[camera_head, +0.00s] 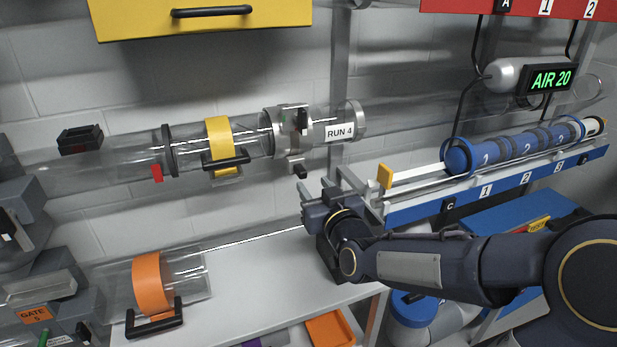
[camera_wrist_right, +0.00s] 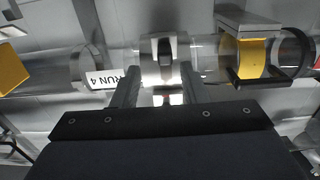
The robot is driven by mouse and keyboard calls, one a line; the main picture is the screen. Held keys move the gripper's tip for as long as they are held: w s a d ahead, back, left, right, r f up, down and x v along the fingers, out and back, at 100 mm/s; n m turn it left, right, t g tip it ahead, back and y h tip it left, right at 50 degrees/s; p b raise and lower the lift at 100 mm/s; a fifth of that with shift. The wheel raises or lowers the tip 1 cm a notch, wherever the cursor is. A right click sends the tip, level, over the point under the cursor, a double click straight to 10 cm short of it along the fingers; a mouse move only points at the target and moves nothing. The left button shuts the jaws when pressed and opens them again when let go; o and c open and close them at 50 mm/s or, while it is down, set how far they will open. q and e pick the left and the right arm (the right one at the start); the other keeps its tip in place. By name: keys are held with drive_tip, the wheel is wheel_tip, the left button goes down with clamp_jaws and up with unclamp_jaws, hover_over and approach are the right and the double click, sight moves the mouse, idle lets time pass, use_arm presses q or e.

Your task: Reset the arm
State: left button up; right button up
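My right gripper (camera_head: 318,186) is in front of the shelf, below the clear tube (camera_head: 245,138) labelled RUN 4. In the right wrist view its two fingers (camera_wrist_right: 158,92) stand apart with nothing held between them. Beyond them is the tube's metal clamp collar (camera_wrist_right: 163,60); whether the fingers touch it cannot be told there, but in the head view they appear below and apart from it. My right arm (camera_head: 430,262) reaches in from the right. My left gripper is not in view.
A yellow-banded section (camera_head: 220,135) with a black handle sits in the tube. An orange-banded clear piece (camera_head: 153,285) rests on the white shelf (camera_head: 250,285). A blue rack (camera_head: 420,208) with blue canisters (camera_head: 500,150) stands right. A yellow drawer (camera_head: 200,18) hangs above.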

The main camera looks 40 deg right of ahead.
drive_tip(key=shift+s+a, duration=0.15)
drive_tip(key=shift+s, duration=0.5)
drive_tip(key=s+a+f+n+g+y, duration=0.1)
drive_tip(key=s+a+f+g+y, duration=0.4)
drive_tip(key=s+a, duration=0.4)
drive_tip(key=s+a+f+g+y, duration=0.3)
drive_tip(key=s+a+f+g, duration=0.3)
drive_tip(key=s, duration=0.5)
wheel_tip(320, 180, up, 27)
drive_tip(key=p, duration=2.7)
drive_tip(key=shift+s+a+g, duration=0.15)
drive_tip(key=shift+s+g, duration=0.15)
drive_tip(key=shift+g, duration=0.1)
